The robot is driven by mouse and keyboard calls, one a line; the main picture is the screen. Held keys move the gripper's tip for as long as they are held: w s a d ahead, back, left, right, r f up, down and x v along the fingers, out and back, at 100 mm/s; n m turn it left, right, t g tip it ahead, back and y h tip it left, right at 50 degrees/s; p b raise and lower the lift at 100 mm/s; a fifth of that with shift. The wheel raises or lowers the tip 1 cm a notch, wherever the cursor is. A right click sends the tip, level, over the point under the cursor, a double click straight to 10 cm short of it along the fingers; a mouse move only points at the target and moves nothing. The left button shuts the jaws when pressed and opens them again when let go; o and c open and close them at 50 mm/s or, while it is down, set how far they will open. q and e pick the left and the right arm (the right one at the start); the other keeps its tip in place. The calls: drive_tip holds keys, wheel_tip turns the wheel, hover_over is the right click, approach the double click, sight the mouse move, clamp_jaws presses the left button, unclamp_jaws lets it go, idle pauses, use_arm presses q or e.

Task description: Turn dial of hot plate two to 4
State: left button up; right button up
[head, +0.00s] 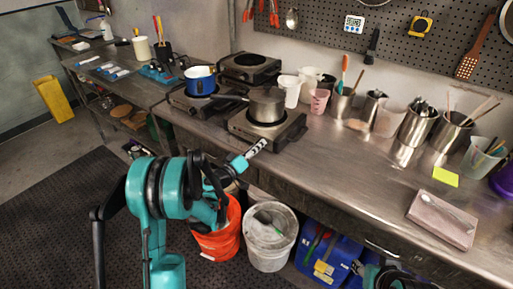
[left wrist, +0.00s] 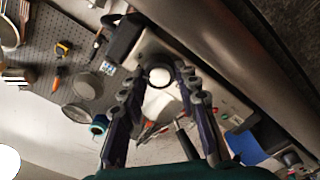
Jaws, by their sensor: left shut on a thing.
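A hot plate (head: 290,134) with a grey saucepan (head: 267,104) on it stands at the bench's front edge. My left gripper (head: 256,147) is at its front face. In the left wrist view, the two fingers (left wrist: 162,82) stand either side of a round dark-rimmed dial (left wrist: 160,76) on the pale hot plate front, and the gripper is shut on it. The dial's numbers cannot be read. A second hot plate (head: 183,101) carries a blue pot (head: 200,81), and a third hot plate (head: 249,70) is behind. No number labels are legible. My right gripper is out of view.
White beakers (head: 291,91) and a pink cup (head: 319,101) stand right of the hot plates. An orange bucket (head: 218,238) and a white bucket (head: 268,250) are below the bench edge, under my left arm.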

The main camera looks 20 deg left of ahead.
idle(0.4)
use_arm(q)
drive_tip(key=o, duration=1.2)
drive_tip(key=shift+c, duration=0.2)
drive_tip(key=shift+s, duration=0.15)
drive_tip(key=v, duration=1.1)
drive_tip(key=shift+s, duration=0.4)
drive_tip(key=shift+a, duration=0.1)
